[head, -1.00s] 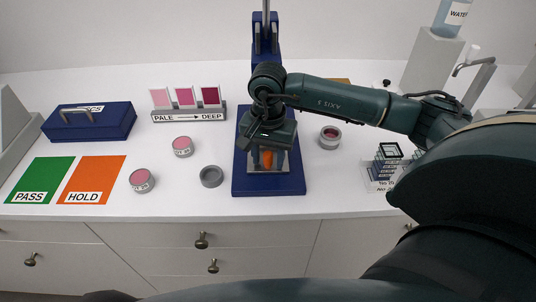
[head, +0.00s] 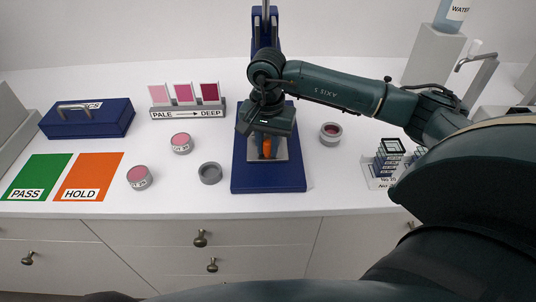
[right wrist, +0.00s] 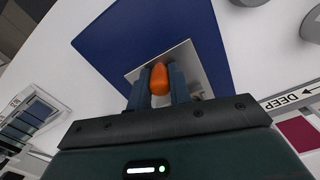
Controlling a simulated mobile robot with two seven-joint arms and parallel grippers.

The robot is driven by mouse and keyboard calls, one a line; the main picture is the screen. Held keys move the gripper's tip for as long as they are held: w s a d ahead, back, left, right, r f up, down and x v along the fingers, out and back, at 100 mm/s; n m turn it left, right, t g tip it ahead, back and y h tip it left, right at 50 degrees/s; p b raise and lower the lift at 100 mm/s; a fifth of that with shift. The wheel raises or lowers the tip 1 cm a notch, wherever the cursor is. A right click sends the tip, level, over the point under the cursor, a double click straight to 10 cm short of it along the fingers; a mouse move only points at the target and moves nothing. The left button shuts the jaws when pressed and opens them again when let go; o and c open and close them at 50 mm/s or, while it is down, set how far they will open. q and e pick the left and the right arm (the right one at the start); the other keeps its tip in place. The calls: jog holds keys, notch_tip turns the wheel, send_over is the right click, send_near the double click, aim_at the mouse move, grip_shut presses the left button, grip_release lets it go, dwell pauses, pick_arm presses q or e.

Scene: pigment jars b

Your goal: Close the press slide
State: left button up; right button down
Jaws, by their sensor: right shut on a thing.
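The press has a blue base (head: 268,178) and a blue column (head: 264,30) behind it. Its slide is a pale metal plate (head: 281,151) on the base, with an orange knob (head: 267,148) at its front. My right gripper (head: 266,141) points down over the plate and is shut on the orange knob. In the right wrist view the knob (right wrist: 159,78) sits between the two fingers, with the pale plate (right wrist: 190,62) around it on the blue base (right wrist: 100,40). My arm hides the rear of the slide and the lower column. My left gripper is out of view.
Pink jars (head: 139,177) and (head: 181,143) and an empty grey cup (head: 210,173) stand left of the base. Another jar (head: 330,132) stands close on its right. A colour-card stand (head: 188,111) is behind left, and a small stacked rack (head: 389,160) is at right.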

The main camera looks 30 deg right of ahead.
jog(key=shift+w+d, duration=0.45)
jog(key=shift+w, duration=0.35)
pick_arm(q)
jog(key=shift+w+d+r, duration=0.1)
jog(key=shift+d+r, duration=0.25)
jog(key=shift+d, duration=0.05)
pick_arm(e)
jog(key=shift+r, duration=0.15)
jog(key=c, duration=1.3)
grip_release()
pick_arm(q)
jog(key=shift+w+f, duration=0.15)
pick_arm(e)
jog(key=shift+r, duration=0.1)
pick_arm(q)
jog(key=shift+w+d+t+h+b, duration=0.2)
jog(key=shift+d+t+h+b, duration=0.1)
jog(key=shift+b, duration=0.65)
pick_arm(e)
notch_tip(320, 180, up, 12)
jog(key=shift+f, duration=0.2)
